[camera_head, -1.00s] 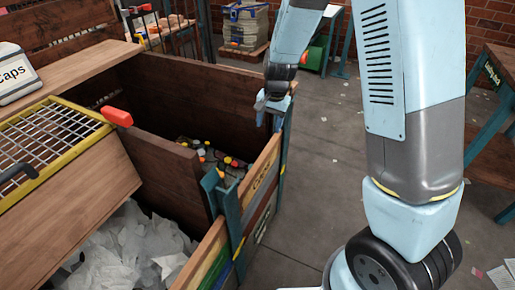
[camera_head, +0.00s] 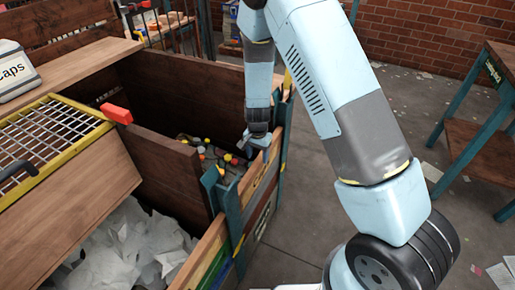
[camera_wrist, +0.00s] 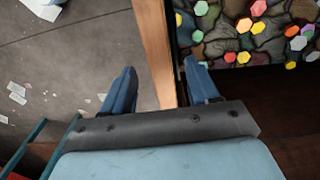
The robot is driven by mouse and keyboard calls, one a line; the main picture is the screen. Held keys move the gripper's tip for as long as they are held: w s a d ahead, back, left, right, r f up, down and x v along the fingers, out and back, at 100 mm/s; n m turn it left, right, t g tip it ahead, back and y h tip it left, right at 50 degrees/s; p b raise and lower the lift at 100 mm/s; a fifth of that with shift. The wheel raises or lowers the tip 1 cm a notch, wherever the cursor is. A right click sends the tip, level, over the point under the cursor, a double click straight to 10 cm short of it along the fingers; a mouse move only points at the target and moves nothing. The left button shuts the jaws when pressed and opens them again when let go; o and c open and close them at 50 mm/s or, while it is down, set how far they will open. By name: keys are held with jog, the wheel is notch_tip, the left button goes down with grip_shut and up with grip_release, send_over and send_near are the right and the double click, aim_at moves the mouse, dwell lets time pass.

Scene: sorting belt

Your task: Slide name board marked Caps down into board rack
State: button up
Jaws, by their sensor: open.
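A wooden board (camera_head: 263,180) stands on edge between teal posts at the front of the wooden bin. Its outer face has markings that I cannot read clearly now. My gripper (camera_head: 254,146) is over the board's top edge, pointing down. In the wrist view, my gripper (camera_wrist: 158,78) is open, with one finger on each side of the board's upright edge (camera_wrist: 157,45). The fingers look apart from the wood. A separate grey-white container (camera_head: 16,72) with a white "Caps" label sits on the wooden shelf at the left.
The near teal post (camera_head: 228,195) stands close to my gripper. The bin behind the board holds colourful caps (camera_head: 205,155); a nearer bin holds pale crumpled sheets (camera_head: 125,245). A red-ended handle (camera_head: 116,113) juts over the bin. A wooden table (camera_head: 475,150) stands right; floor between is mostly clear.

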aim_at(258, 169)
notch_tip(258, 169, down, 9)
dwell(0.5)
grip_shut()
dwell(0.5)
jog(key=c, duration=0.6)
grip_release()
grip_shut()
